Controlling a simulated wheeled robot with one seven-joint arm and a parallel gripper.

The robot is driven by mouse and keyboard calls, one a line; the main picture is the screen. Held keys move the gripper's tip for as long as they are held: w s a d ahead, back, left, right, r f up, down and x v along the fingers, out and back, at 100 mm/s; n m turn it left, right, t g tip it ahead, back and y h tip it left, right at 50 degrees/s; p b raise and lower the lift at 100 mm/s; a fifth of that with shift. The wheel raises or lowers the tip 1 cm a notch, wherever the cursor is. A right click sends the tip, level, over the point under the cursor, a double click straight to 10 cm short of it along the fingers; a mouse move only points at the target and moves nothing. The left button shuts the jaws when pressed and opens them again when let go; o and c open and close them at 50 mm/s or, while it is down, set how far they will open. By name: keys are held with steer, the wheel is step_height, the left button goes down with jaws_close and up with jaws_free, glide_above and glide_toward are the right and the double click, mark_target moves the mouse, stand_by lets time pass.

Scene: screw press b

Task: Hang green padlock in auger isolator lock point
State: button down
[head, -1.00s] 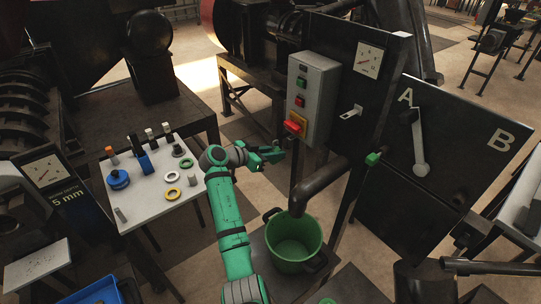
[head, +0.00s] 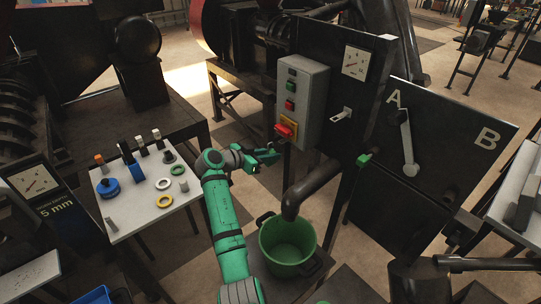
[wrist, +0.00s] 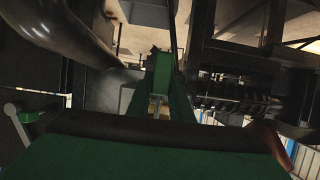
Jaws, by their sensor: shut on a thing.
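The auger isolator (head: 287,127) appears to be the red handle on a yellow plate, low on the grey control box (head: 303,92). Its lock point is too small to make out. My gripper (head: 271,156) is just below and left of the isolator in the head view, apart from it in the picture. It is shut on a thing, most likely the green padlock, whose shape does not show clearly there. In the wrist view an upright green piece (wrist: 161,75) stands at the middle; I cannot tell whether it is the padlock or part of my gripper.
A dark pipe (head: 317,186) curves down over a green bucket (head: 286,250), right of my arm. A white table (head: 130,212) with rings, bottles and a blue pot stands at the left. A lever panel marked A and B (head: 450,135) stands at the right.

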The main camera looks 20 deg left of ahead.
steer(key=shift+w+d, duration=0.2)
steer(key=shift+w, duration=0.05)
steer(key=shift+w+d, duration=0.6)
steer(key=shift+w, duration=0.35)
steer(key=shift+w+d, duration=0.1)
steer(key=shift+d, duration=0.1)
stand_by(0.8)
steer(key=shift+w+d, duration=0.15)
steer(key=shift+w, duration=0.2)
steer(key=shift+w+d, duration=0.15)
steer(key=shift+d, duration=0.1)
steer(key=shift+f, duration=0.1)
steer(key=shift+w+a+f, duration=0.1)
steer(key=shift+f, duration=0.5)
stand_by(0.7)
